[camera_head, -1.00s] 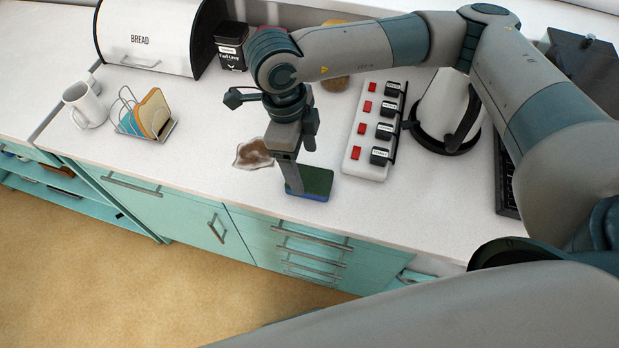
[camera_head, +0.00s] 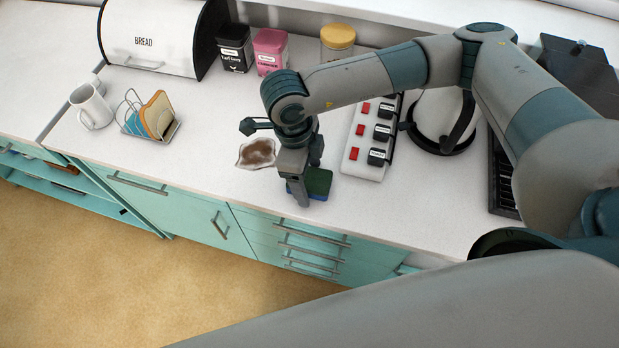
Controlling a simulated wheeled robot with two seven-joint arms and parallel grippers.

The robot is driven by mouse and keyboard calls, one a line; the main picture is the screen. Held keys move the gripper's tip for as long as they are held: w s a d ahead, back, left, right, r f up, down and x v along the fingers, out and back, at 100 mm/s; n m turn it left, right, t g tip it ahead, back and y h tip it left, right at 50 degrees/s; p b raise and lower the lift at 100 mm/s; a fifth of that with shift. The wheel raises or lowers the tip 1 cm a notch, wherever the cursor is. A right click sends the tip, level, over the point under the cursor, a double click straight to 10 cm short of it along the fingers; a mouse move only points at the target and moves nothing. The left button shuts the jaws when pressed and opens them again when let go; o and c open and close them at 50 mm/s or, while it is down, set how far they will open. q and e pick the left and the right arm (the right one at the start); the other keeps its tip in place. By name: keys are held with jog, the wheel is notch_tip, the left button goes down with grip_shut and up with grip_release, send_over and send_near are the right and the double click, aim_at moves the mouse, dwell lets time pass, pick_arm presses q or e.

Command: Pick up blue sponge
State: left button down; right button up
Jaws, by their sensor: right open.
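The blue sponge (camera_head: 319,184) lies flat on the white counter near its front edge, with a dark green top and a blue side. My right gripper (camera_head: 307,188) points down at it. Its jaws are open, one finger in front of the sponge's left part and the other partly hidden behind the wrist. The gripper covers part of the sponge, and I cannot tell whether the fingers touch it. My left gripper is not in view.
A white power strip (camera_head: 357,165) with red switches and black plugs is close on the right. A toast rack (camera_head: 150,117), mug (camera_head: 91,106) and bread bin (camera_head: 148,38) stand farther left.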

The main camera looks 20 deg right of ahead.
aim_at(314, 182)
jog(key=c, duration=1.1)
jog(key=shift+r, duration=0.15)
jog(key=shift+r+b, duration=0.45)
jog(key=shift+b, duration=0.05)
jog(key=r+b, duration=0.2)
jog(key=r, duration=0.1)
jog(key=shift+s+d, duration=0.15)
jog(key=shift+s, duration=0.25)
jog(key=shift+s+d+r+p, duration=0.65)
jog(key=shift+s+r+p, duration=0.5)
jog(key=shift+s+p, duration=0.5)
jog(key=shift+s+d+r+p, duration=0.6)
jog(key=shift+s+r+p, duration=0.55)
jog(key=shift+s+p, duration=0.55)
jog(key=shift+s+d+r+p, duration=0.65)
jog(key=shift+s+r+p, duration=0.5)
jog(key=shift+s+p, duration=0.5)
